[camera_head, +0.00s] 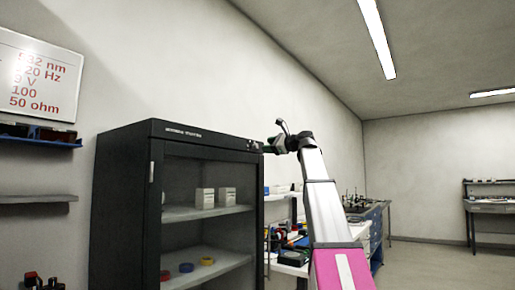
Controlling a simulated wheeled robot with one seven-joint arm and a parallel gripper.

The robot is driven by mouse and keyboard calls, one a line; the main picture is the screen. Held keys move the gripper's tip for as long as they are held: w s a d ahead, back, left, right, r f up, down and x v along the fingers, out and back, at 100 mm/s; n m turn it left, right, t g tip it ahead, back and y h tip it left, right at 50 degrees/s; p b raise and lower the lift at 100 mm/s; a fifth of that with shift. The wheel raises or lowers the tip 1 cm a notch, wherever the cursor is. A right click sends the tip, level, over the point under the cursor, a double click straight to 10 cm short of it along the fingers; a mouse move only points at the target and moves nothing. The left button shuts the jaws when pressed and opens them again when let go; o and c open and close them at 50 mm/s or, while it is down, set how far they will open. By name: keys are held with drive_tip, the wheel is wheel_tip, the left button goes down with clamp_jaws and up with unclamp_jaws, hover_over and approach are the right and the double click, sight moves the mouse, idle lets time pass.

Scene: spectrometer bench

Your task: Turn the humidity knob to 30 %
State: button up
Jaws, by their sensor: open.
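A dark storage cabinet (122,200) stands left of centre, with pale lettering along its top front strip. At the right end of that strip is a small control area (251,144). The humidity knob cannot be made out clearly there, and its setting is too small to read. My gripper (268,149) is at the top right corner of the cabinet, close to the control area. It is open, with its jaws small and seen from afar. I cannot tell whether it touches the knob.
White boxes (205,198) and coloured tape rolls (207,261) sit on the cabinet's shelves. A whiteboard (38,75) and a shelf (38,198) are on the left wall. A cluttered bench stands behind my arm. Open floor (425,265) lies to the right.

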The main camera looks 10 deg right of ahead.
sight(257, 146)
drive_tip(key=x, duration=0.6)
drive_tip(key=shift+w+a+f, duration=0.1)
drive_tip(key=shift+w+a, duration=0.1)
drive_tip(key=c, duration=0.9)
